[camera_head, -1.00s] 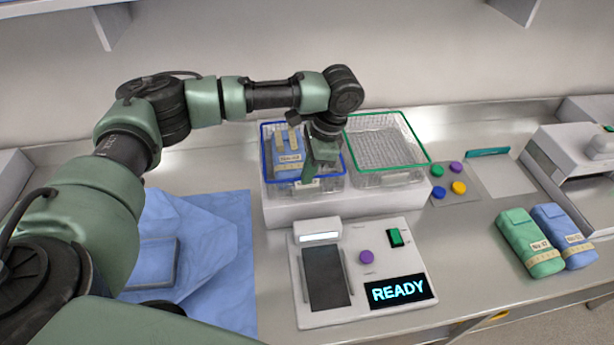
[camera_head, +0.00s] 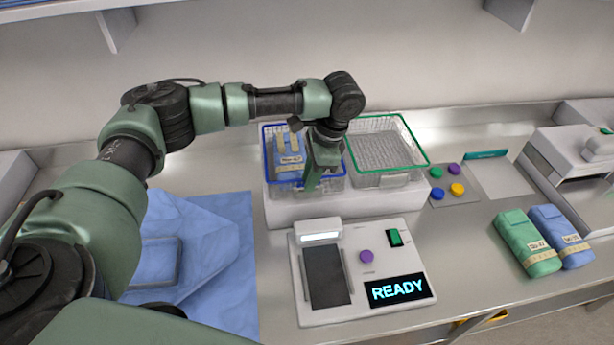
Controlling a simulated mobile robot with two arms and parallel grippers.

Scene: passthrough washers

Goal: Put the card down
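My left gripper (camera_head: 312,178) points down at the front right part of the blue-rimmed wire basket (camera_head: 268,160). Its fingers are seen nearly edge-on, so I cannot tell whether they are open or shut. I cannot make out a card at the fingertips; one there may be hidden by the gripper. A blue pouch with a label (camera_head: 289,160) lies in this basket, left of my gripper. My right gripper is not in view.
A green-rimmed basket (camera_head: 428,160) stands right of the blue one, empty. In front is a reader whose screen shows READY (camera_head: 398,290). Green (camera_head: 527,243) and blue (camera_head: 562,237) pouches lie at right. A blue cloth (camera_head: 215,235) lies at left. A button panel (camera_head: 438,200) is right of the baskets.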

